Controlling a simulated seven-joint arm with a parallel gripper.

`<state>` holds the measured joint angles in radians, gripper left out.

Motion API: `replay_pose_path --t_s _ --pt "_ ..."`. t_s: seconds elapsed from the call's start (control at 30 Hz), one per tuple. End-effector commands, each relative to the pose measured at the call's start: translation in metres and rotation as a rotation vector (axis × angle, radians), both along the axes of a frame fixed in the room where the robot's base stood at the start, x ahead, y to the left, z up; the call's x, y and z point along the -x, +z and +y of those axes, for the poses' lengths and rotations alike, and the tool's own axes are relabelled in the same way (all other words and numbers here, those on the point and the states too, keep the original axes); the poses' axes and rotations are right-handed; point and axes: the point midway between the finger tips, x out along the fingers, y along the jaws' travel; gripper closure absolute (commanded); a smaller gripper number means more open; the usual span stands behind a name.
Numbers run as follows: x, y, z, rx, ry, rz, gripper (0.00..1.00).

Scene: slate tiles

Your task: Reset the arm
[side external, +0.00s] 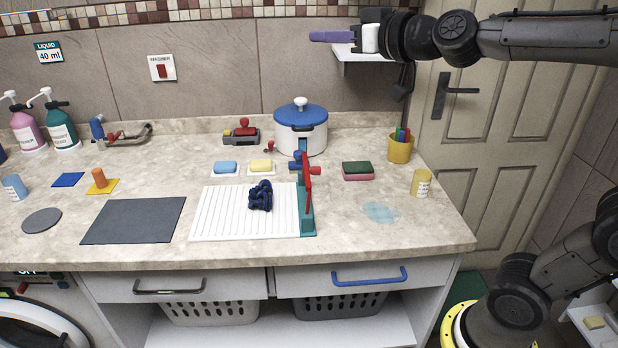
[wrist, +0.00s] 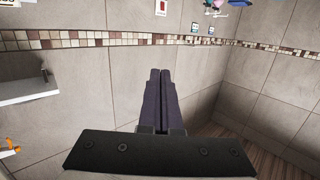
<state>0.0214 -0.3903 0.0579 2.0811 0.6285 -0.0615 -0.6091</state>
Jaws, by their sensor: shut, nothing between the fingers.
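My gripper (side external: 330,36) is raised high at the top right of the side external view, near the tiled wall and well above the counter. Its purple fingers point left. In the wrist view my gripper (wrist: 159,74) shows its two dark fingers pressed together with nothing between them.
A small white wall shelf (side external: 366,56) is just below and behind my gripper. Below stands the counter (side external: 440,222) with a blue-lidded pot (side external: 300,135), a white ribbed board (side external: 222,212) bearing a dark blue knotted item (side external: 260,196), sponges, and a yellow cup (side external: 400,150). A door (side external: 505,150) is at right.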

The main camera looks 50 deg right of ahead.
Motion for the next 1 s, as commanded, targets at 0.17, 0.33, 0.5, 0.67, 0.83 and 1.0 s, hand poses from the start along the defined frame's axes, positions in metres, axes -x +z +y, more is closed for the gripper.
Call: replay_pose_path --t_s 0.17,0.33,0.5,0.67,0.83,1.0 --pt "0.093 -0.070 0.037 0.033 0.166 0.246 1.00" --pt "0.169 -0.155 0.037 0.052 0.189 0.553 1.00" --pt "0.221 -0.217 0.023 0.041 0.126 0.835 1.00" --pt "0.242 -0.232 0.016 0.004 0.070 0.951 1.00" --pt "0.243 -0.233 0.016 -0.016 0.059 0.955 1.00" --pt "0.242 -0.232 0.016 -0.016 0.060 0.953 1.00"
